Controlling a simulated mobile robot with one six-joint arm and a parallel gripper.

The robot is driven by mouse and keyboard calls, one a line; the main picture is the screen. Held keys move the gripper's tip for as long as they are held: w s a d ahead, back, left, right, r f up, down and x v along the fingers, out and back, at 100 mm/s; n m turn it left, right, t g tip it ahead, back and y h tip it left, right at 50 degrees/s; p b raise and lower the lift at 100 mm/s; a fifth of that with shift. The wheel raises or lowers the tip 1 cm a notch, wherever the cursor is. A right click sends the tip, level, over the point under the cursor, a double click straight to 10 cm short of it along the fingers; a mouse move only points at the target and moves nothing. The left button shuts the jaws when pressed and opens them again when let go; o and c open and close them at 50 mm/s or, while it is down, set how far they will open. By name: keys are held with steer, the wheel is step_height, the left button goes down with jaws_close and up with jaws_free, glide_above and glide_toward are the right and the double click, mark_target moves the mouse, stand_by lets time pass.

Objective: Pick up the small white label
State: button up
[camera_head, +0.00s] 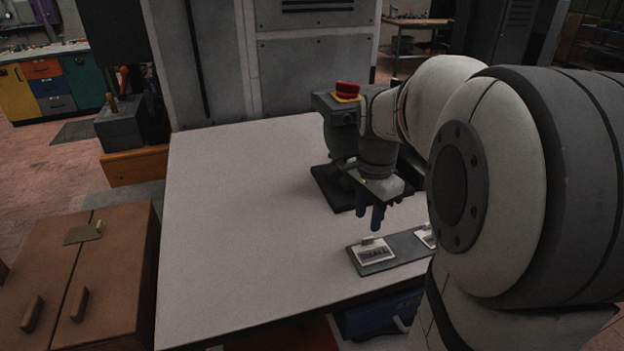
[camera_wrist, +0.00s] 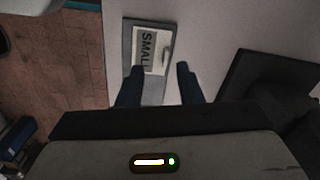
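The small white label (camera_head: 373,252) lies on the left part of a grey strip tray (camera_head: 405,246) near the table's front edge. It reads "SMALL" and has a small raised tab at its back edge. In the wrist view the label (camera_wrist: 151,48) lies beyond my fingertips, nearer the left finger, which overlaps its lower edge in the picture. My gripper (camera_head: 372,222) is above the table, just behind and above the label, fingers pointing down. In the wrist view my gripper (camera_wrist: 160,70) has its two blue fingers apart with nothing between them.
A second white label (camera_head: 427,237) sits on the tray's right part, partly hidden by my arm. A grey press with a red button (camera_head: 347,90) stands behind my gripper on a dark base (camera_head: 335,190). The white table (camera_head: 240,220) is clear at left. A brown cabinet (camera_head: 80,275) stands left.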

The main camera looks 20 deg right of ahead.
mark_target(369, 238)
steer(key=shift+w+d+f+m, duration=0.1)
steer(key=shift+w+d+m, duration=0.25)
steer(key=shift+d+m, duration=0.2)
steer(key=shift+w+d+m, duration=0.35)
steer(key=shift+d+m, duration=0.2)
steer(key=shift+d+f, duration=0.1)
steer(key=shift+f, duration=0.25)
steer(key=f, duration=0.7)
steer(key=shift+a, duration=0.35)
jaws_close()
